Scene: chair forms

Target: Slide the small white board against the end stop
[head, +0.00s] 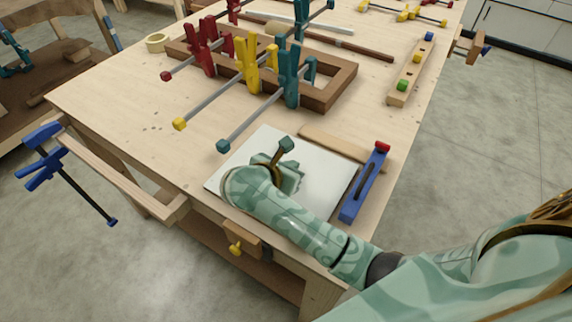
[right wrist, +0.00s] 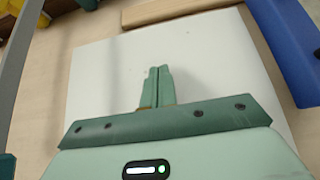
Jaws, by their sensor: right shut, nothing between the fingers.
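The small white board (head: 325,185) lies flat near the table's front corner; it also shows in the right wrist view (right wrist: 100,75). A pale wooden strip (head: 335,143), seemingly the end stop, lies along the board's back right side. My left gripper is out of view.
A blue bar clamp (head: 363,185) with a red end lies right of the board. Behind stand red, yellow and teal clamps (head: 248,65) on a brown wooden frame (head: 335,85). A wooden block with coloured knobs (head: 411,72) lies back right. Bare tabletop lies left (head: 130,105).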

